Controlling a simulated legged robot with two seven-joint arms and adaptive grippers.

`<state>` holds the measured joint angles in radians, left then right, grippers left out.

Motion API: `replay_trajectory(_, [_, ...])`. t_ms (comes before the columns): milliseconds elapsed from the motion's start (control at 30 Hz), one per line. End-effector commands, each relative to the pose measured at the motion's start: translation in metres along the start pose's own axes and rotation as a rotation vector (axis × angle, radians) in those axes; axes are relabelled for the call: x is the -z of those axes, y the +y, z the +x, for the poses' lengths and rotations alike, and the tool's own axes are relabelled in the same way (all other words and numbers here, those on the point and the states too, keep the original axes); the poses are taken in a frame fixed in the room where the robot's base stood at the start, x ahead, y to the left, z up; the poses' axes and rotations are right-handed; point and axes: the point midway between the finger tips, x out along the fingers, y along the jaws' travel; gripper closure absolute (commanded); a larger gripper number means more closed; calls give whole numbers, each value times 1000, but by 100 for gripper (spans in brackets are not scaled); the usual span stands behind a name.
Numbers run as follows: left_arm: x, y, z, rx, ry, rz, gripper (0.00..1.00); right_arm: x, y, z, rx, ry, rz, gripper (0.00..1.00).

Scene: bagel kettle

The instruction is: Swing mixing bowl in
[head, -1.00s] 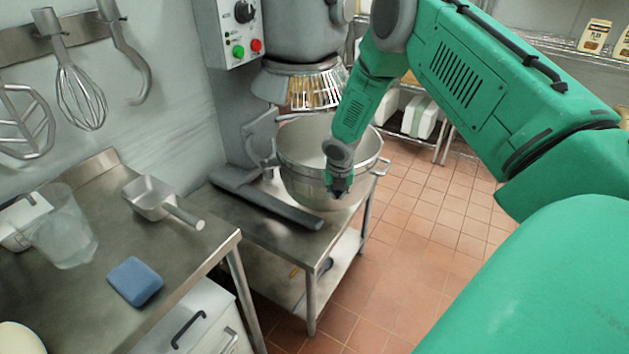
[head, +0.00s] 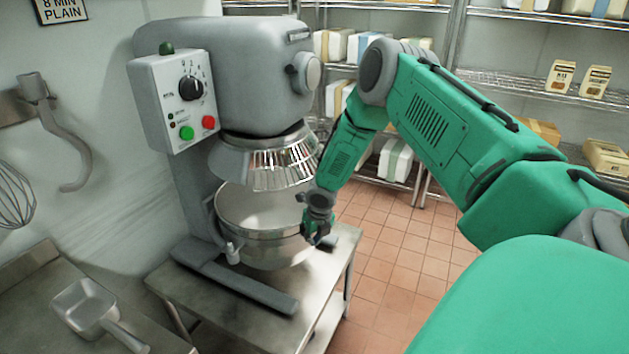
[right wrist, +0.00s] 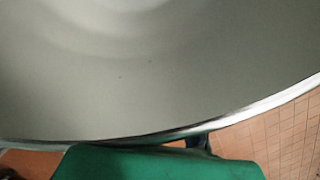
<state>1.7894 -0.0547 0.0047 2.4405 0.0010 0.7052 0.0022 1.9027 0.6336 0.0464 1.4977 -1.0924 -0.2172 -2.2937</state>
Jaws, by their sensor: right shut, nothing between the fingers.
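The bowl is upright and looks empty inside. My right gripper (head: 321,242) is shut and empty at the bowl's right outer side, close to its wall; whether it touches cannot be told. In the right wrist view the bowl's inside (right wrist: 150,70) and bright rim fill most of the picture. The fingertips do not show clearly there. My left gripper is not in view.
The mixer stands on a low steel table (head: 320,265). A steel counter with a scoop (head: 86,306) is at the lower left. A dough hook (head: 65,140) and a whisk hang on the left wall. Shelves (head: 530,85) with packages stand behind. Tiled floor to the right is clear.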

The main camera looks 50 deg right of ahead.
Motion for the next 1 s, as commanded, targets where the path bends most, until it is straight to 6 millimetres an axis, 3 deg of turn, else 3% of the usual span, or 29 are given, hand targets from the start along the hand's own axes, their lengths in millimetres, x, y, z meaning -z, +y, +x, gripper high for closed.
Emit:
replay_trajectory(600, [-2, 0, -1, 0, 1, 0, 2, -11, 0, -2, -10, -18, 4, 100])
replay_trajectory(1000, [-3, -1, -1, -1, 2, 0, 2, -6, 1, -57, -9, -11, 2, 100])
